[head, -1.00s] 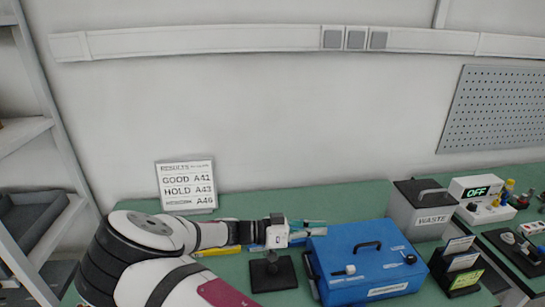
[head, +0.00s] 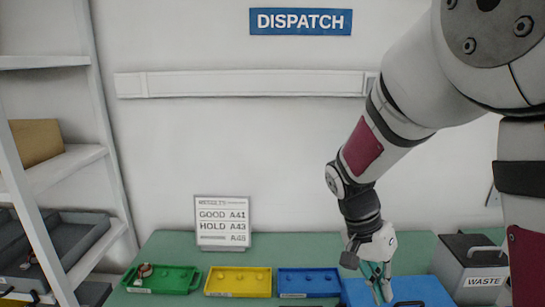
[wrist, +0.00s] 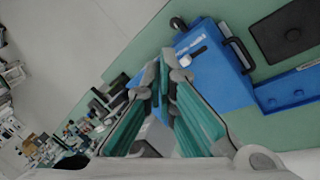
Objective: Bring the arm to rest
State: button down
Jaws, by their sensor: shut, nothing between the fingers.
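My arm comes in from the upper right of the head view and reaches down. My gripper (head: 377,284) hangs low in front of the blue box (head: 425,290), fingers pointing down. In the wrist view the green-padded fingers of my gripper (wrist: 163,72) come together at the tips, shut, with nothing held. The blue box also shows there (wrist: 222,88), beyond the fingers; whether they touch it I cannot tell.
A green tray (head: 180,281) with a small part in it, a yellow tray (head: 238,283) and a blue tray (head: 310,283) line the bench. A results sign (head: 223,225) stands behind. A waste bin (head: 455,262) stands right, shelves (head: 65,165) left.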

jog(key=s+a+r+n+t+y, duration=0.2)
jog(key=s+r+n+t+y, duration=0.2)
jog(key=s+r+n+t, duration=0.4)
jog(key=s+r+n, duration=0.1)
jog(key=s+r, duration=0.5)
jog(key=shift+r, duration=0.3)
dwell(0.4)
